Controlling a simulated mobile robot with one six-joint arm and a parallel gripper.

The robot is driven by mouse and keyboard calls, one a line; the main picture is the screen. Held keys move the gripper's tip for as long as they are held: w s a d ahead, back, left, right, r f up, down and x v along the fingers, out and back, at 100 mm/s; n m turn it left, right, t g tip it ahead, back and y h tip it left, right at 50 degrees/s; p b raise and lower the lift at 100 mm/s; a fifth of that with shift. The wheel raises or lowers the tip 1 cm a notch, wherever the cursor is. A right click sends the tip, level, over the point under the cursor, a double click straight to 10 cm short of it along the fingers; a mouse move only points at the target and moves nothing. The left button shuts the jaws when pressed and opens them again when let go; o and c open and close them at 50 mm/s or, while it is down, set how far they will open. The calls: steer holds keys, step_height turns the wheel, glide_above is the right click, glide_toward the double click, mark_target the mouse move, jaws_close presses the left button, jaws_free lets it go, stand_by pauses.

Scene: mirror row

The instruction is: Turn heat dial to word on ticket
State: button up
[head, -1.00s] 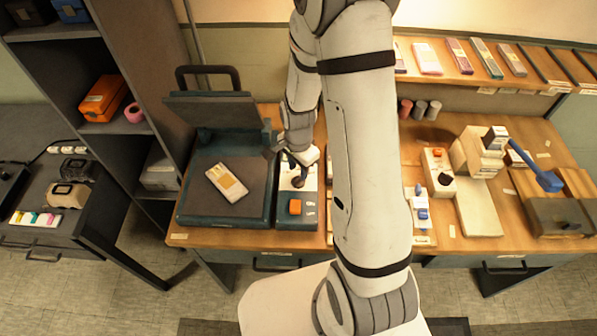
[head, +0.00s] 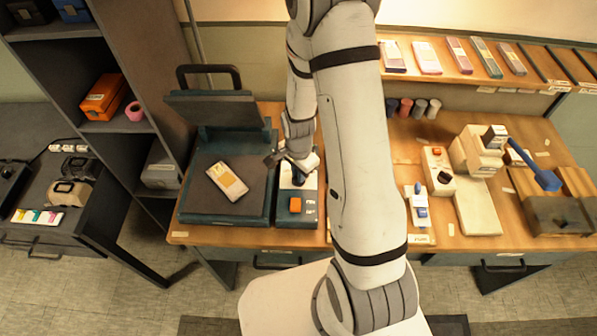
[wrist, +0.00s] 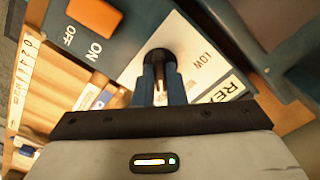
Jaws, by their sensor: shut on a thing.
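The heat dial is a round black knob (wrist: 161,58) on a white panel beside the press. The word LOW shows to the right of the knob in the wrist view, and a label beginning REA is partly cut off by my gripper. My gripper (wrist: 162,72) is shut on the knob, one dark finger on each side. The knob's pointer and the other dial words cannot be made out. In the head view my gripper (head: 297,178) is over the control box, hiding most of the dial.
An orange switch (wrist: 94,15) marked ON and OFF is on the same control box, close to the dial. The press (head: 220,107) stands with its lid raised to the left. Small devices, including a white one with a red button (head: 437,172), stand to the right.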

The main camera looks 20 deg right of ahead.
jaws_close()
steer(key=shift+f+n+b, duration=0.1)
steer(key=shift+n+b, duration=0.3)
steer(key=n+b, duration=0.3)
steer(key=shift+w+n, duration=0.1)
steer(key=shift+n, duration=0.3)
steer(key=n+b, duration=0.3)
steer(key=n, duration=0.3)
steer(key=n+b, duration=0.2)
steer(key=n, duration=0.1)
steer(key=shift+n, duration=0.4)
steer(key=shift+n+b, duration=0.6)
steer(key=shift+n, duration=1.1)
steer(key=shift+r, duration=0.2)
steer(key=o, duration=0.6)
jaws_free()
